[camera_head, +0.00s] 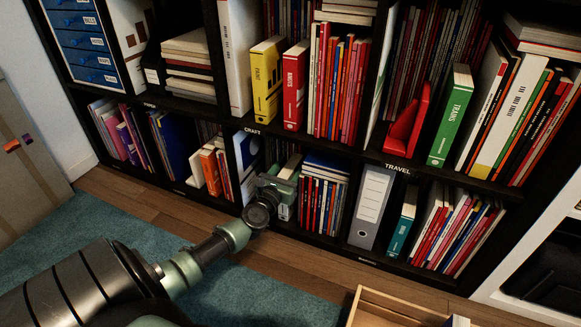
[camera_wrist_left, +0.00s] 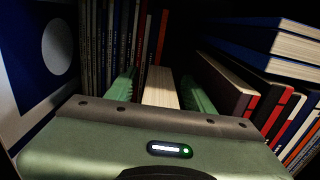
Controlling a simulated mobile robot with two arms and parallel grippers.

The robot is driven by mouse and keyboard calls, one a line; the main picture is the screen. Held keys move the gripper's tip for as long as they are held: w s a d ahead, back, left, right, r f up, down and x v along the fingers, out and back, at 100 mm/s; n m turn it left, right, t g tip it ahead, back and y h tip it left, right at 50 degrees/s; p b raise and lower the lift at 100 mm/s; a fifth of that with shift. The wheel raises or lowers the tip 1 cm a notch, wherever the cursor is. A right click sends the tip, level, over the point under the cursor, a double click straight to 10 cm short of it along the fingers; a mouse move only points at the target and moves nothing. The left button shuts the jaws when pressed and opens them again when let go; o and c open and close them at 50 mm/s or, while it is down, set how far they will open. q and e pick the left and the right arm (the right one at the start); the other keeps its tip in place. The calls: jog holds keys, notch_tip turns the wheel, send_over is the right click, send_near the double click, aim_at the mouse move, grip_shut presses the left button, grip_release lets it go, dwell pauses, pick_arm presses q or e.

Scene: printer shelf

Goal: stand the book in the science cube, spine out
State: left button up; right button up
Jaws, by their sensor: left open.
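My left gripper (camera_head: 284,186) reaches into a lower-row cube below the one labelled CRAFT. In the left wrist view its two green fingers (camera_wrist_left: 158,92) are apart, one on each side of a book (camera_wrist_left: 160,88) with a pale cream face. The book stands upright between them; the gripper body hides its lower part. It also shows beside the gripper in the head view (camera_head: 290,167). I cannot see its spine clearly or tell whether the fingers touch it. The lower cube labels are too small to read, so I cannot confirm which is science. My right gripper is not in view.
Right of the gripper, books lie flat (camera_wrist_left: 285,48) on a row of upright books (camera_wrist_left: 285,125). A blue-and-white binder (camera_wrist_left: 40,60) stands left. A grey binder (camera_head: 371,207) stands in the cube to the right. A wooden tray (camera_head: 385,312) is at the bottom of the head view.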

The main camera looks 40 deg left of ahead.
pick_arm(q)
jog(key=shift+r, duration=0.1)
jog(key=shift+s+p, duration=0.2)
jog(key=shift+p, duration=0.1)
jog(key=p+v, duration=0.2)
jog(key=v, duration=0.9)
jog(key=shift+s, duration=0.3)
jog(key=shift+d+r, duration=0.1)
